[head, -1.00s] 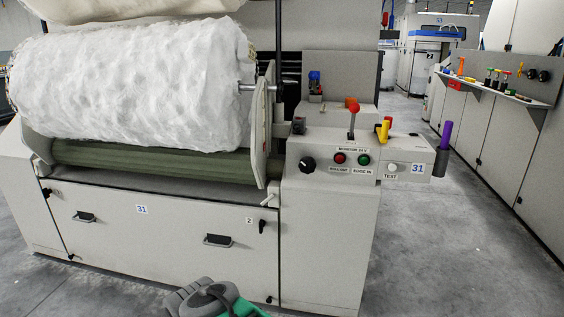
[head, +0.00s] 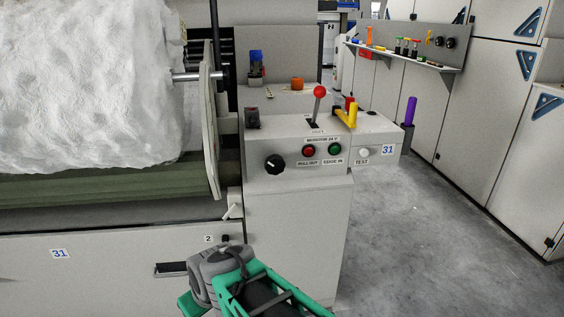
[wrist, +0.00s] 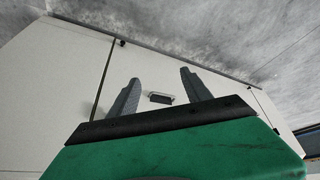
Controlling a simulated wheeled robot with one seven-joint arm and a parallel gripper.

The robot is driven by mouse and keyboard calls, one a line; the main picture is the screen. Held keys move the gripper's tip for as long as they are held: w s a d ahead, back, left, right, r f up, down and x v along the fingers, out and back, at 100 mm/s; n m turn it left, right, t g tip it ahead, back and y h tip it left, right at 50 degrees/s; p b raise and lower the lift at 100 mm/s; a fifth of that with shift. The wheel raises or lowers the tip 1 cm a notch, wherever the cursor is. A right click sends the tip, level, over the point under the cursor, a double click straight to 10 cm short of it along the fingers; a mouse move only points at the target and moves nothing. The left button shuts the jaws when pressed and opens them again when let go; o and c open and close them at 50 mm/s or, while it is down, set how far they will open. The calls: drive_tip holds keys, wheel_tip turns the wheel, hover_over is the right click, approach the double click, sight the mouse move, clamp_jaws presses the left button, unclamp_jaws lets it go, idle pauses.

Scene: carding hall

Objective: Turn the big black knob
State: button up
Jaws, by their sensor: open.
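The big black knob (head: 275,164) is on the front face of the grey control box (head: 300,187), left of the red and green buttons. It has a light pointer mark, and nothing touches it. The knob does not show in the wrist view.
A large white fibre roll (head: 90,85) is at left. Open floor (head: 410,240) lies at right, before a tool shelf (head: 405,56).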

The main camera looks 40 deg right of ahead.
drive_tip(key=shift+o, duration=0.8)
drive_tip(key=w+d+r+t+h, duration=0.1)
drive_tip(key=w+d+r+t, duration=0.2)
drive_tip(key=w+d, duration=0.2)
drive_tip(key=shift+d, duration=0.55)
drive_tip(key=shift+o, duration=0.6)
drive_tip(key=w+d+r+t+h, duration=0.1)
drive_tip(key=w+d+r+t, duration=0.1)
drive_tip(key=d, duration=0.4)
drive_tip(key=shift+w+r+h+p, duration=0.4)
drive_tip(key=shift+w+r+p, duration=0.1)
drive_tip(key=shift+r, duration=0.35)
drive_tip(key=shift+o, duration=0.3)
drive_tip(key=d+r+t+h, duration=0.2)
drive_tip(key=d+r, duration=0.2)
drive_tip(key=d, duration=0.3)
drive_tip(key=shift+w+r+t+h, duration=0.3)
drive_tip(key=shift+w+t, duration=0.05)
drive_tip(key=shift+t, duration=0.05)
drive_tip(key=t+h, duration=0.2)
drive_tip(key=h, duration=0.3)
approach(276, 168)
drive_tip(key=x, duration=0.3)
drive_tip(key=b+x, duration=0.1)
drive_tip(key=x, duration=0.7)
drive_tip(key=shift+c, duration=0.5)
drive_tip(key=c, duration=1.3)
